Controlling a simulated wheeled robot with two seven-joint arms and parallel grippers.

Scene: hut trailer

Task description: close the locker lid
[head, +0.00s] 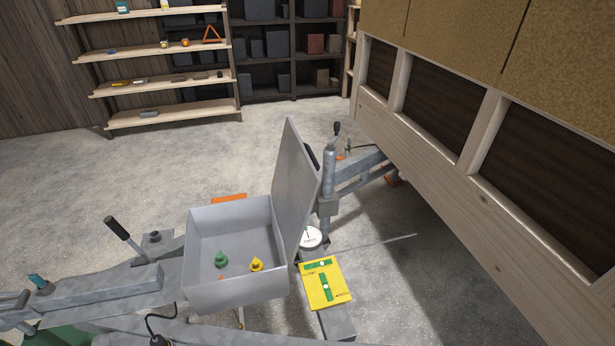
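The grey metal locker (235,293) sits on the trailer's drawbar in the lower middle of the head view. Its lid (297,180) stands open and upright along the box's right side, tilted slightly. Inside lie a green piece (221,259) and a yellow piece (257,264), with a small orange bit partly hidden by the front wall. Neither of my grippers shows in the head view.
A jockey wheel post (328,185) stands just right of the lid. A yellow panel with green bars (326,284) and a white round gauge (311,238) are right of the locker. A black-handled lever (118,230) is at left. The trailer hut (480,170) fills the right.

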